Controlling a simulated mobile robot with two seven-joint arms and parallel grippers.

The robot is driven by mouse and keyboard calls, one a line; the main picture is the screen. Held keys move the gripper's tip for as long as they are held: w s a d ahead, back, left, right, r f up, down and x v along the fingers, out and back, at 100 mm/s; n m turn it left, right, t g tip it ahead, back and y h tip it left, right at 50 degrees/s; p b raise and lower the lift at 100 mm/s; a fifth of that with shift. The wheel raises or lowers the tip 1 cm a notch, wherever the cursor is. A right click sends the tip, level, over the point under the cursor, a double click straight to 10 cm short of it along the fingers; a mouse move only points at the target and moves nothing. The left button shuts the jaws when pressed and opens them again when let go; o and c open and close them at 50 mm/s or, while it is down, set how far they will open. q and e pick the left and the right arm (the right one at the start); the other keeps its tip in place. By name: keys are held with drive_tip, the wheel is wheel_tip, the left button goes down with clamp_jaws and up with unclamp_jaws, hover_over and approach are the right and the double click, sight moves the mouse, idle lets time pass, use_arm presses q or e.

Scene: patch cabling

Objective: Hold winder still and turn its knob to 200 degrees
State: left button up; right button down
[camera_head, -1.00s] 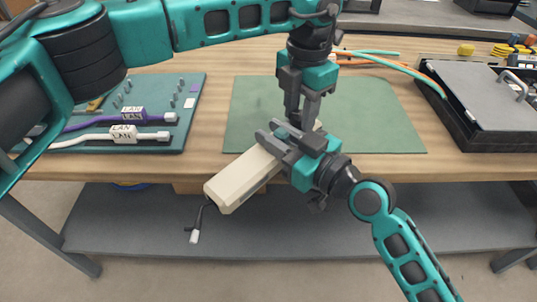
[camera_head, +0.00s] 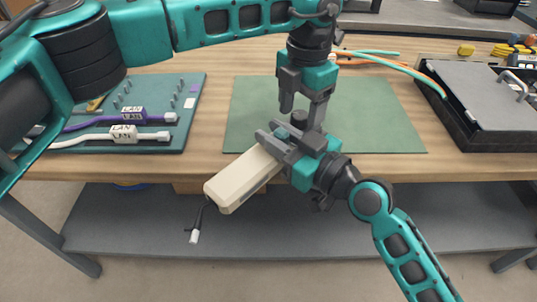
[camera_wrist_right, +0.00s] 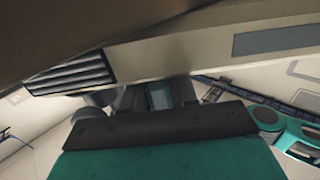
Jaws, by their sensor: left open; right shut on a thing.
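The beige winder (camera_head: 240,182) is a long box that juts over the table's front edge, tilted in the picture. My right gripper (camera_head: 283,141) is shut on it near its far end. The right wrist view shows the winder's side (camera_wrist_right: 190,55) close above the right gripper (camera_wrist_right: 160,97). The winder's dark round knob (camera_head: 299,118) shows on its top. My left gripper (camera_head: 301,110) points down over the knob with its fingers spread, one to each side of it in the picture. I cannot tell whether a finger touches it. A short dark lead with a white plug (camera_head: 194,237) hangs from the winder.
A green mat (camera_head: 380,120) lies behind the grippers, mostly bare. At left is a teal board (camera_head: 185,135) with pegs and white and purple labelled cables. At right is a black tray (camera_head: 480,145) with a grey panel. Orange and teal cables (camera_head: 400,67) lie behind.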

use_arm(q)
drive_tip(key=n, duration=0.9)
drive_tip(key=shift+h, duration=0.3)
drive_tip(key=c, duration=1)
drive_tip(key=m, duration=0.9)
drive_tip(key=shift+m, duration=0.4)
